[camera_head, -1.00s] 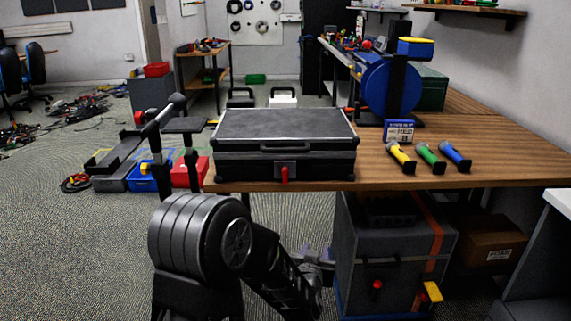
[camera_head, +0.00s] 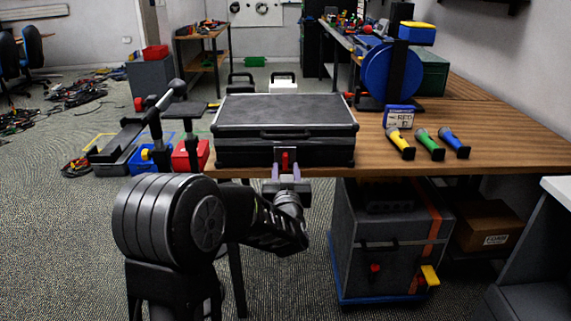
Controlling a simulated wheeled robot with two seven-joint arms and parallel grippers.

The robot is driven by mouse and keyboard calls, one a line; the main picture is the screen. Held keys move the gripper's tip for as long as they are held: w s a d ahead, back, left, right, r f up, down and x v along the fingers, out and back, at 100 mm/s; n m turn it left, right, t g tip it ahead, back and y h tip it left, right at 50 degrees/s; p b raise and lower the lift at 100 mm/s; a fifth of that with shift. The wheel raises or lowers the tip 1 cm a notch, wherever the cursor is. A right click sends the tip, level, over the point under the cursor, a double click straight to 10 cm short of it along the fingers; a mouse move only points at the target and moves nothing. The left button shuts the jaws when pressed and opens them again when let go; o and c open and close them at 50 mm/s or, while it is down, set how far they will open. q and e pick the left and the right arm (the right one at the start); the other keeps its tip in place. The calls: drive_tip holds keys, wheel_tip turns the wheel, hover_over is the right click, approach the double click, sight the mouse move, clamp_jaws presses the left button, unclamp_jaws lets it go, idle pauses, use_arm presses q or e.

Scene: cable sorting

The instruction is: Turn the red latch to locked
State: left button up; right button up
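The black case (camera_head: 284,110) lies closed on the wooden table near its front edge. Its red latch (camera_head: 285,161) is on the middle of the front face, upright in the picture. My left gripper (camera_head: 287,170) is in front of the case, just below the latch. Its two fingers stand apart, one on each side of the latch's lower part. I cannot tell whether they touch it. My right gripper is not in view.
Yellow, green and blue-handled tools (camera_head: 428,144) lie right of the case, by a small labelled box (camera_head: 399,116) and a blue reel (camera_head: 391,78). A grey cabinet (camera_head: 390,240) with a red knob stands under the table. A clamp-like stand (camera_head: 157,130) is to the left.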

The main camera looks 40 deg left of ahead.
sight(286, 160)
use_arm(q)
drive_tip(key=shift+x, duration=2.3)
drive_tip(key=shift+c, duration=0.4)
drive_tip(key=shift+d, duration=0.1)
clamp_jaws()
